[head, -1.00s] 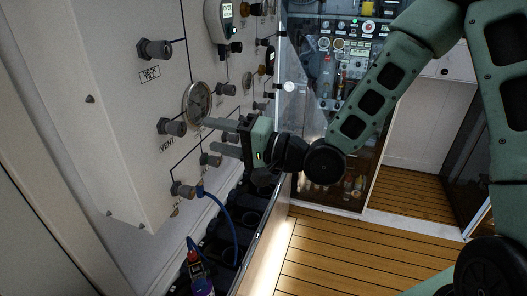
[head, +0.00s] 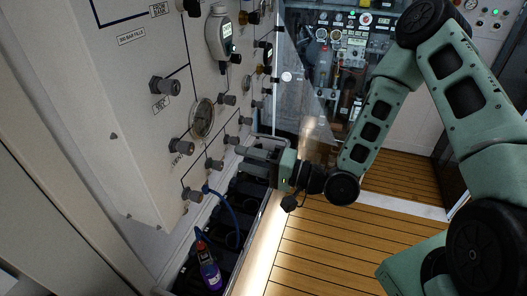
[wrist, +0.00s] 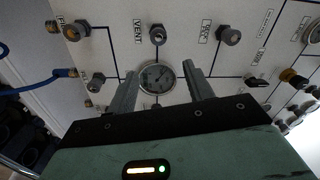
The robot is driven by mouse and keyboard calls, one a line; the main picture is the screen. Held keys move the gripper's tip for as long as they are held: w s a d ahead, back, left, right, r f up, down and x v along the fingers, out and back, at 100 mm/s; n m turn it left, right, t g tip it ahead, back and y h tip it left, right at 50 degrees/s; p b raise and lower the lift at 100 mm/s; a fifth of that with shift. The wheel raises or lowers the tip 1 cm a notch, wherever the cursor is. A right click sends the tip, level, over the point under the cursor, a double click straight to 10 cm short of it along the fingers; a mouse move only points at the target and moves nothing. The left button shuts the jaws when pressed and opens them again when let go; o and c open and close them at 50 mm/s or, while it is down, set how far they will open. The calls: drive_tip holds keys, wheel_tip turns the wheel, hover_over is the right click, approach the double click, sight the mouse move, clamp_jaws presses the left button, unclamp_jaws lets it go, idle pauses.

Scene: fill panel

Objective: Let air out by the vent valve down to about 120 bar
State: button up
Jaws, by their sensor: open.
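The vent valve (head: 181,147) is a dark grey knob on the pale panel, beside the VENT label. It also shows in the wrist view (wrist: 157,35), above the gauge and beyond my fingertips. A round pressure gauge (head: 203,118) sits up and right of it; in the wrist view the gauge (wrist: 157,77) shows between my fingers. Its reading is too small to tell. My gripper (head: 240,158) is open and empty, right of the vent knob and apart from it. Its fingers point toward the panel.
Other knobs stick out nearby, including one above the vent valve (head: 165,87) and one below it (head: 192,194). A blue hose (head: 232,214) hangs from the panel. A spray bottle (head: 208,268) stands below among dark cylinders.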

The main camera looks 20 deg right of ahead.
drive_tip(key=shift+s+v, duration=0.25)
drive_tip(key=shift+v, duration=1.55)
drive_tip(key=shift+a+f, duration=0.1)
drive_tip(key=shift+a, duration=0.05)
wheel_tip(320, 180, down, 12)
drive_tip(key=s+a+n+g+h+b, duration=0.3)
drive_tip(key=n+g+h+b, duration=0.4)
drive_tip(key=n+h+b, duration=0.15)
drive_tip(key=s+r+n+g+h+b, duration=0.2)
drive_tip(key=s+b, duration=0.1)
drive_tip(key=s, duration=0.5)
drive_tip(key=s+d+r+n+g+h+b, duration=0.1)
drive_tip(key=s+r+n+g+h+b, duration=0.1)
drive_tip(key=s, duration=0.6)
drive_tip(key=shift+s+d+r+h+b, duration=0.3)
drive_tip(key=shift+r+h+b, duration=0.4)
drive_tip(key=shift+b, duration=0.5)
drive_tip(key=shift+f, duration=0.2)
